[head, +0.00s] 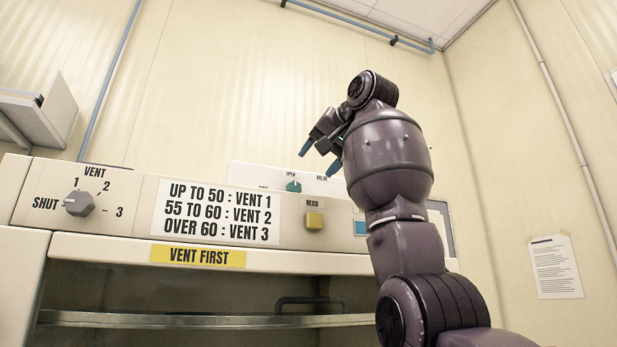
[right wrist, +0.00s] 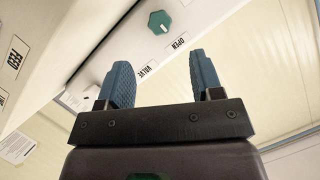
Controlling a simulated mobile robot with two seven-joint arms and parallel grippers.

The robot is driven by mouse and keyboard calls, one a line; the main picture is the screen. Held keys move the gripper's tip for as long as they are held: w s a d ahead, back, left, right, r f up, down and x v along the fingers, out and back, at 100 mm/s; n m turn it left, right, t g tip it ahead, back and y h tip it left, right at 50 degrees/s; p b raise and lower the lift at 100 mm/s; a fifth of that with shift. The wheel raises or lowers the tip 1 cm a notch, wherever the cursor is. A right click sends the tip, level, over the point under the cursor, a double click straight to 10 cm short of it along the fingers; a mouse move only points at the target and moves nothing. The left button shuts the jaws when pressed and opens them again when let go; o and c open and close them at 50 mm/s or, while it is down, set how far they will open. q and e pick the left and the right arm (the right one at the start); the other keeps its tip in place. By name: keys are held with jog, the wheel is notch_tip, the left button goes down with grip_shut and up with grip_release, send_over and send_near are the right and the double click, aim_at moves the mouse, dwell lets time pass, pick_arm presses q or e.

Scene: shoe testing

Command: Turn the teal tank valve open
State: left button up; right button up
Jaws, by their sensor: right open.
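The teal tank valve (head: 293,186) is a small round knob on the upper white panel in the head view, with OPEN printed above it and VALVE to its right. It also shows in the right wrist view as a teal knob (right wrist: 159,22) with a white mark, beyond the fingertips. My right gripper (head: 319,160) is open and empty, with blue fingers, up and to the right of the knob in the head view. In the right wrist view the gripper (right wrist: 163,75) is apart from the knob. My left gripper is not in view.
A grey vent knob (head: 78,203) sits on the left panel, marked SHUT, 1, 2, 3. A sign (head: 217,213) lists vent ranges above a yellow VENT FIRST label (head: 198,256). A yellow READ button (head: 314,220) sits below the valve. An open shelf (head: 200,320) lies underneath.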

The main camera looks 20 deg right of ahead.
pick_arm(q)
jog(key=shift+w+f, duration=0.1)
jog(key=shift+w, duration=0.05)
pick_arm(e)
jog(key=shift+v, duration=1.1)
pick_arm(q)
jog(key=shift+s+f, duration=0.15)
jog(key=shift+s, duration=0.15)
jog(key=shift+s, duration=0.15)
